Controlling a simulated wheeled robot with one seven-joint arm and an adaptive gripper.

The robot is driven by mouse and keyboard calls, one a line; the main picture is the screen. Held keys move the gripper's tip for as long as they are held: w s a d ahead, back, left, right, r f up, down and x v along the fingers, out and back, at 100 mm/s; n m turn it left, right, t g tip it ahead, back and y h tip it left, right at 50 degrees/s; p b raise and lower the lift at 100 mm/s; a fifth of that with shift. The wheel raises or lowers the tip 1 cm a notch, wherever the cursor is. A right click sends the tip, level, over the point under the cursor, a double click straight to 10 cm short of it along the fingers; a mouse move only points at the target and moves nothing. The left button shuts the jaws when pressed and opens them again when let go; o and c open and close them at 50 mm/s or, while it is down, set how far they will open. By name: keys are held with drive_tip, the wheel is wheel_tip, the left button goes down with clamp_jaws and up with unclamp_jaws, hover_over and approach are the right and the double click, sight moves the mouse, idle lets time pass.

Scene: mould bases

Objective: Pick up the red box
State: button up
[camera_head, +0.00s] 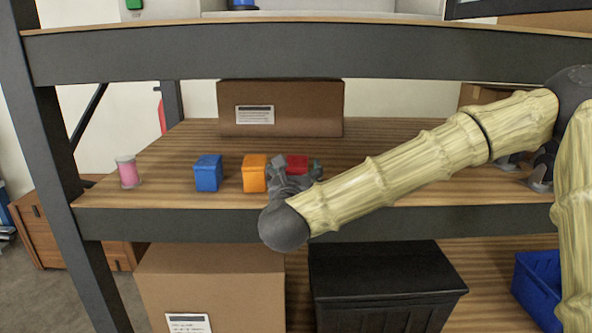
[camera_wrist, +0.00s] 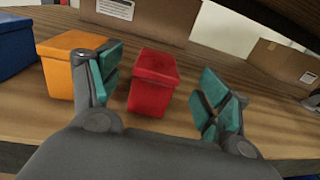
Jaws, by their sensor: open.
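The red box (camera_wrist: 153,82) stands on the wooden shelf, between the two open fingers of my gripper (camera_wrist: 160,92) in the wrist view and a little beyond their tips. In the head view the red box (camera_head: 297,163) shows only in part, behind my gripper (camera_head: 296,175), which hides its lower part. The fingers have teal pads and hold nothing. I cannot tell whether either finger touches the box.
An orange box (camera_head: 254,173) stands close to the left of the red box, with a blue box (camera_head: 208,173) and a pink spool (camera_head: 128,171) further left. A cardboard box (camera_head: 300,108) stands behind. The upper shelf beam (camera_head: 300,52) runs above.

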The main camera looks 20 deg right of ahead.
sight(298, 156)
drive_tip(key=shift+p+x, duration=0.75)
drive_tip(key=shift+x, duration=0.25)
drive_tip(key=shift+f+p+x, duration=0.1)
drive_tip(key=shift+p+x, duration=0.35)
drive_tip(key=shift+x, duration=0.45)
drive_tip(key=shift+f+p+x, duration=0.15)
drive_tip(key=shift+p+x, duration=0.3)
drive_tip(key=shift+x, duration=0.45)
drive_tip(key=shift+a, duration=0.1)
drive_tip(key=c, duration=1.4)
drive_tip(key=shift+o, duration=0.2)
drive_tip(key=shift+r, duration=0.1)
